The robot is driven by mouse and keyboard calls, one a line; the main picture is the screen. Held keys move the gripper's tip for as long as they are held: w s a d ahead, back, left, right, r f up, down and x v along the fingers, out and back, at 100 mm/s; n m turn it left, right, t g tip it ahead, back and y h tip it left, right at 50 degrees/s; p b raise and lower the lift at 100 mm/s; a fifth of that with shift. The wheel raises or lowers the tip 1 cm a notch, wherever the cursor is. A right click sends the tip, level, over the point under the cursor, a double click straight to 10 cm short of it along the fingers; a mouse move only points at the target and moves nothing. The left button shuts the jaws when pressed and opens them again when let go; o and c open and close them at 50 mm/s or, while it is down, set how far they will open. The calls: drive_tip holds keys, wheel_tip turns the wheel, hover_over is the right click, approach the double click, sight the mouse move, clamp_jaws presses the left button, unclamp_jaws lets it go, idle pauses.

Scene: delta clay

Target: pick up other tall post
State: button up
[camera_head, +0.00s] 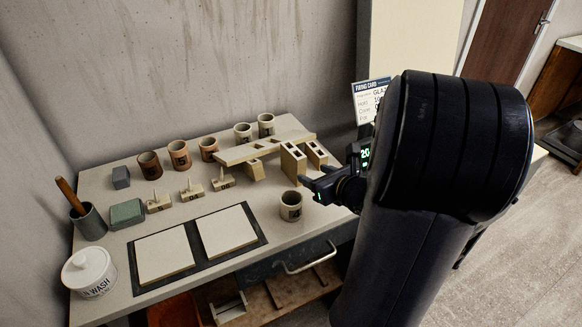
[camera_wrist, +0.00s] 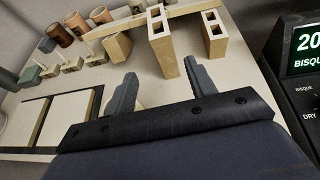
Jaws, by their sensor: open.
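Two tall cream posts with square holes stand near the right end of the table. The left tall post (camera_head: 293,163) also shows in the wrist view (camera_wrist: 162,50), ahead of the gap between my fingers. The right tall post (camera_head: 317,155) stands just beside it, also in the wrist view (camera_wrist: 215,42). My gripper (camera_head: 312,190) is open and empty, in front of the posts and apart from them. In the wrist view its two fingers (camera_wrist: 160,84) point toward the left post. My arm hides the table's right end in the head view.
A pale board (camera_head: 265,143) lies behind the posts, with a shorter block (camera_head: 256,171) near it. Several mugs line the back. Two pale tiles (camera_head: 165,254) lie on a dark mat. A lit display panel (camera_wrist: 305,50) is at right.

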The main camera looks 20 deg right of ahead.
sight(302, 168)
drive_tip(key=x, duration=0.5)
drive_tip(key=shift+f+b, duration=0.15)
drive_tip(key=shift+b, duration=0.2)
drive_tip(key=shift+d+x, duration=0.15)
drive_tip(key=shift+x, duration=1.25)
drive_tip(key=shift+d+x, duration=0.15)
drive_tip(key=shift+x, duration=1.25)
drive_tip(key=shift+c, duration=0.4)
drive_tip(key=shift+d, duration=0.1)
clamp_jaws()
